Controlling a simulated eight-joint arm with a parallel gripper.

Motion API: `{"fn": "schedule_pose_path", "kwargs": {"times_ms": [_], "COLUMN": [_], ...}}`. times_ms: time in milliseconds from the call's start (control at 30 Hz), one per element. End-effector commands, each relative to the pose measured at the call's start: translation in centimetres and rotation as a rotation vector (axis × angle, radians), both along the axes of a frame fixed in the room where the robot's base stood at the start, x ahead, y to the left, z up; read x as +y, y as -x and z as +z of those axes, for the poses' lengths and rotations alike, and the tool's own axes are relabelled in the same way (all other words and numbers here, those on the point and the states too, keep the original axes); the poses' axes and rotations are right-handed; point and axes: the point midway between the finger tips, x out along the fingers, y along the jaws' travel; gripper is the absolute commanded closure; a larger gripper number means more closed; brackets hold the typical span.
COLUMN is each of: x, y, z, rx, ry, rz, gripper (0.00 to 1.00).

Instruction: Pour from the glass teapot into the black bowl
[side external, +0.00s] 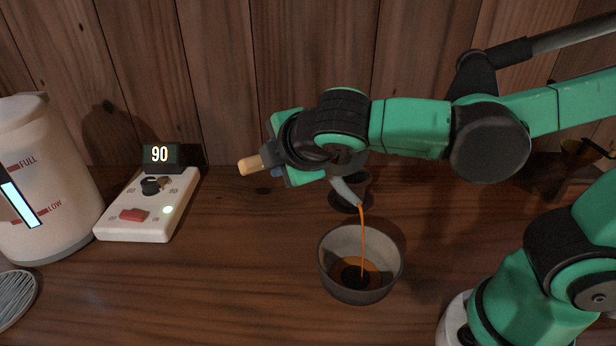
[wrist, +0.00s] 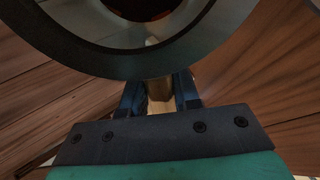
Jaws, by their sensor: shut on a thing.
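The black bowl (side external: 335,275) looks dark grey and stands upright on the wooden surface, with some orange-brown liquid inside. A thin orange stream falls into it from a pale grey spout (side external: 346,191) just above and behind its rim. My gripper (side external: 278,158) is shut on a light wooden handle (side external: 249,165), whose end sticks out to the left. In the side view the arm hides most of the teapot's body. In the wrist view my fingers (wrist: 160,93) close on the handle, below the teapot's large round dark-rimmed body (wrist: 100,62).
A white control box (side external: 150,205) has a display reading 90 and a lit green light. A white kettle (side external: 40,180) marked FULL and LOW stands far left. A dark round vessel (side external: 350,192) sits behind the spout. The surface left of the bowl is clear.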

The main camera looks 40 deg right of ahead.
Motion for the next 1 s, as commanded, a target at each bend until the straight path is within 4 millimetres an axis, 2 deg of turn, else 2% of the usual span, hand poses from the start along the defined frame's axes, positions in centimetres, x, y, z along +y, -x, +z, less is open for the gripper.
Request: {"fn": "schedule_pose_path", "kwargs": {"times_ms": [367,567,767,1000], "x": [0.1,-0.1,-0.4,-0.4], "y": [0.1,-0.3,-1.3,-1.2], "z": [0.3,-0.1,-1.3,-3.0], "rx": [-0.028,0.048,0.296,0.658], "ry": [0.01,-0.011,-0.08,-0.176], "rz": [0.003,-0.002,-0.006,0.0], "gripper": [1.0,1.0,1.0,1.0]}}
